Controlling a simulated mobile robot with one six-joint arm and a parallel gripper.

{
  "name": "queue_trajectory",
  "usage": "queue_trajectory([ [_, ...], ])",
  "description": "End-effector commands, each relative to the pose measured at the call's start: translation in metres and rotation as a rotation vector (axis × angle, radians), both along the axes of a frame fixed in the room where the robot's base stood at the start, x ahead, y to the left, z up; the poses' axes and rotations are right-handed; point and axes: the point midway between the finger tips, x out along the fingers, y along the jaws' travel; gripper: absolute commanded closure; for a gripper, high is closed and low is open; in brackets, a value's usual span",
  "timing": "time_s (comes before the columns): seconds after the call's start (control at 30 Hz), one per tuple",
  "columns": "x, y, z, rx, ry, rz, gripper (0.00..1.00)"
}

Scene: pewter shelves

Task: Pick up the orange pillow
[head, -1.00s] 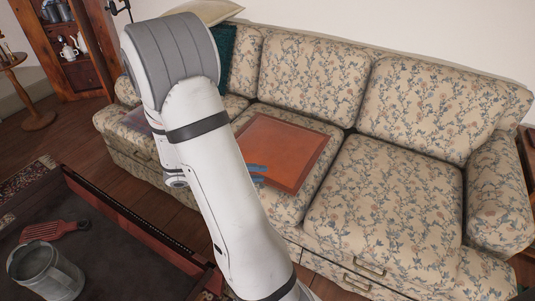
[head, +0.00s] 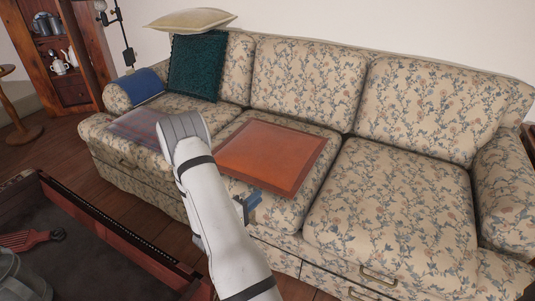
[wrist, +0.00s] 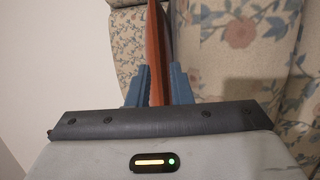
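The orange pillow (head: 272,155) lies flat on the middle seat of the floral sofa and looks like a thin square slab. My gripper (head: 257,197) is at its front edge in the head view, partly hidden by my arm. In the wrist view the pillow (wrist: 156,50) shows edge-on as a narrow orange strip. The two blue fingers of my gripper (wrist: 158,80) stand apart, one on each side of this strip. I see no clear contact between the fingers and the pillow.
The floral sofa (head: 390,215) fills most of the view. A teal cushion (head: 197,67), a cream cushion (head: 192,19) and a blue item (head: 140,86) are at its left end. A dark table (head: 95,235) with a red slotted object (head: 28,240) is at the lower left.

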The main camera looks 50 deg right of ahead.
Motion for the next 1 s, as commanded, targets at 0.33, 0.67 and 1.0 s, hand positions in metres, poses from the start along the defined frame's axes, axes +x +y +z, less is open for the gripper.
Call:
queue_trajectory([
  [0.33, -0.003, -0.047, 0.001, 0.001, 0.0, -0.004, 0.81],
  [0.67, -0.002, -0.053, 0.003, 0.001, 0.002, -0.002, 0.83],
  [1.0, -0.002, -0.053, 0.003, 0.001, 0.002, -0.003, 1.0],
])
